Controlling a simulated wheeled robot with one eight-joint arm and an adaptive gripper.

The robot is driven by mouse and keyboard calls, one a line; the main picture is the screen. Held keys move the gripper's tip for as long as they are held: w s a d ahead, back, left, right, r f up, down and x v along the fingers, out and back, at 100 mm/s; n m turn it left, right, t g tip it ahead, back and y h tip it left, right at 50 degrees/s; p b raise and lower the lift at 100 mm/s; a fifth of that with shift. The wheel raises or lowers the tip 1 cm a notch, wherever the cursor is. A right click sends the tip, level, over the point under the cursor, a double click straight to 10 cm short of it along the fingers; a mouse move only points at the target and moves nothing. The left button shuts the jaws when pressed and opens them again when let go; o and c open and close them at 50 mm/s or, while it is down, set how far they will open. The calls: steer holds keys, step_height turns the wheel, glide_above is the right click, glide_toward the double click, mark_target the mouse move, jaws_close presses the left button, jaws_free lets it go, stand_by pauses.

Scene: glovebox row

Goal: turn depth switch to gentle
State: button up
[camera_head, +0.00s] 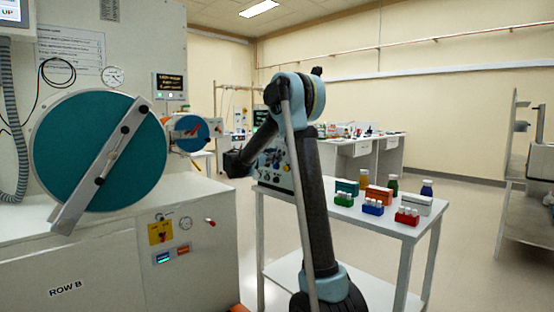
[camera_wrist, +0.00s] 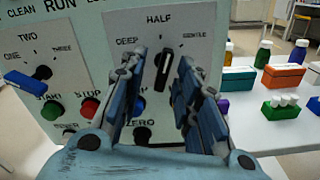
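The depth switch (camera_wrist: 163,70) is a black knob on a pale panel in the wrist view. Its labels read DEEP on the left, HALF above and GENTLE on the right. The knob stands roughly upright, its upper end toward HALF; its exact pointer mark is too small to tell. My gripper (camera_wrist: 163,72) is open, with one blue-and-black finger on each side of the knob. I cannot tell whether either finger touches it.
Left of the switch are a ONE-TWO-THREE dial (camera_wrist: 42,72), a green button (camera_wrist: 52,110) and a red button (camera_wrist: 89,108). A black knob marked ZERO (camera_wrist: 142,134) sits below. Bottles and coloured vial racks (camera_wrist: 285,107) stand on the white table (camera_head: 400,228) to the right.

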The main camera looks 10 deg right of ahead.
steer(key=v, duration=1.2)
steer(key=shift+f, duration=0.1)
